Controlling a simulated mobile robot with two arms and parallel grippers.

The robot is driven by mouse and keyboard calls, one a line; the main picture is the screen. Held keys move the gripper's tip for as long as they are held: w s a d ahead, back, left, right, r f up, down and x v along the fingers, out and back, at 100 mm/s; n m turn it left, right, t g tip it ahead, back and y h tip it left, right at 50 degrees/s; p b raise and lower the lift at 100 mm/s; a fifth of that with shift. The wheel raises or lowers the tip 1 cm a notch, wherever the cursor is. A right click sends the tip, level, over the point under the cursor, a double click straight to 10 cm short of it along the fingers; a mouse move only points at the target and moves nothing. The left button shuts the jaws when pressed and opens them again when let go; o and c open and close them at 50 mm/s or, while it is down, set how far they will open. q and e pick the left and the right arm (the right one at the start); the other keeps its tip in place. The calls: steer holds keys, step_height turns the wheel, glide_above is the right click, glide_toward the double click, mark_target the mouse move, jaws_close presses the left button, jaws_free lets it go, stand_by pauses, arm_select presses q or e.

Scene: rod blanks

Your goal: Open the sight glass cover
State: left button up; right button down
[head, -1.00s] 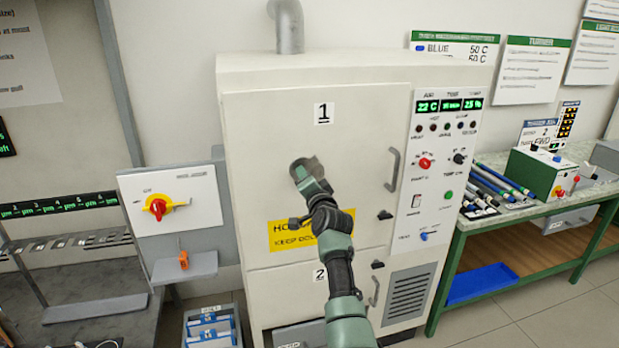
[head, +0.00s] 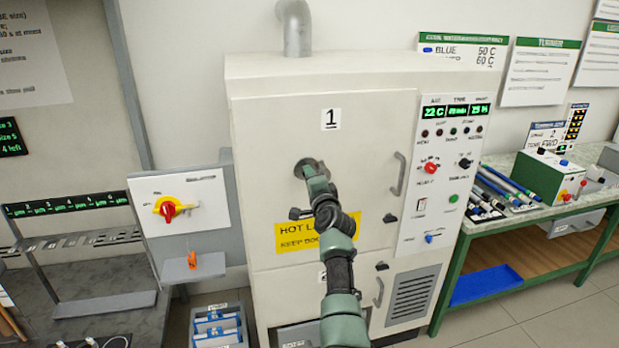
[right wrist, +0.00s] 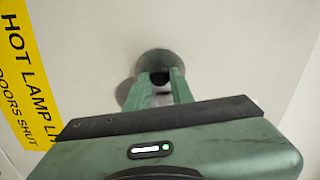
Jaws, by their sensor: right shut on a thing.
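The sight glass cover (head: 302,165) is a small round grey piece on the door marked 1 of the cream oven cabinet. My right gripper (head: 311,172) is at it, shut on the cover, and hides much of it. In the right wrist view, my two green fingertips (right wrist: 161,82) reach a round grey disc (right wrist: 155,58) on the door, with a dark spot between the tips. A second rounded grey edge shows left of the fingers; I cannot tell if it is cover or shadow. My left gripper is not in view.
A yellow hot-lamp label (head: 290,236) sits below the cover. A door handle (head: 398,174) stands out at the right, beside the control panel (head: 440,180). A switch box (head: 180,205) stands at the left, a green-framed bench (head: 545,220) at the right.

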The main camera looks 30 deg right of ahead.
steer(key=c, duration=1.2)
jaws_free()
steer(key=shift+c, duration=0.2)
steer(key=b+v, duration=0.1)
steer(key=v, duration=0.6)
steer(key=shift+s, duration=0.4)
